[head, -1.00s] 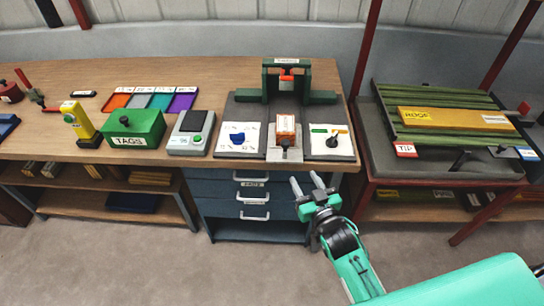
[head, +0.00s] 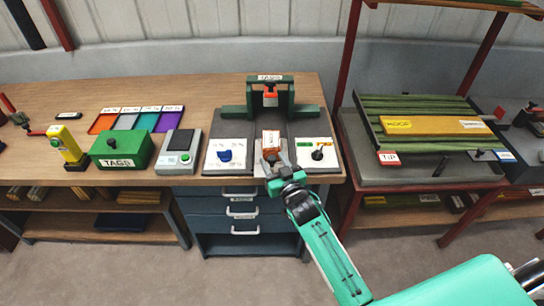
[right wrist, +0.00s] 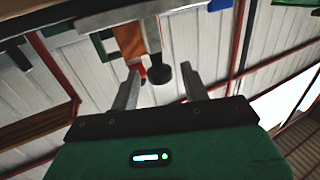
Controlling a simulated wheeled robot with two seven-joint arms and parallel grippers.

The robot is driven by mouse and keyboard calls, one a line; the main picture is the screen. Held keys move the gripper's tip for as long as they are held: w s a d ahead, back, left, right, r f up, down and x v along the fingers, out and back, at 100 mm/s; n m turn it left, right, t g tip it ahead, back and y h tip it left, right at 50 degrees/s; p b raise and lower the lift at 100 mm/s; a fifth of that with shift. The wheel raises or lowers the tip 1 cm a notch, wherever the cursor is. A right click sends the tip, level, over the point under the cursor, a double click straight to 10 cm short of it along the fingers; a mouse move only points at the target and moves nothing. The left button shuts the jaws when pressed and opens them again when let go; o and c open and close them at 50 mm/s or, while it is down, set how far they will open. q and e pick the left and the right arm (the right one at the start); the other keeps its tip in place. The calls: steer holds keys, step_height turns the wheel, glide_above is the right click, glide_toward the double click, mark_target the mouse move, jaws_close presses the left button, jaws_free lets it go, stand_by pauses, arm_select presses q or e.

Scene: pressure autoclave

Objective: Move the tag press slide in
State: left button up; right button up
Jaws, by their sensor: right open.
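The tag press is a green frame (head: 270,92) labelled TAGS on a dark base at the right end of the workbench. Its slide, with an orange block (head: 271,140) on it, sits in front of the frame, between two white panels. My right gripper (head: 269,168) is open at the front of the slide, its fingers pointing at it and partly covering its front. In the right wrist view a dark knob (right wrist: 161,74) shows just beyond and between the open fingers, with the orange block (right wrist: 130,42) behind it. I cannot tell whether the fingers touch the knob. My left gripper is not in view.
Left of the press are a panel with a blue knob (head: 225,155), a grey device (head: 179,150) and a green TAGS box (head: 122,149). A panel with a black knob (head: 317,153) is to the right. Drawers (head: 241,211) are below; a green slatted rack (head: 430,125) stands right.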

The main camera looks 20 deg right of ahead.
mark_target(272, 143)
steer(key=shift+w+a, duration=0.1)
steer(key=shift+w, duration=0.75)
jaws_close()
steer(key=w, duration=0.2)
steer(key=w+d+b, duration=0.1)
steer(key=w, duration=0.2)
steer(key=w+d+b, duration=0.1)
steer(key=w, duration=0.2)
steer(key=shift+d, duration=0.2)
jaws_free()
steer(key=shift+s, duration=0.1)
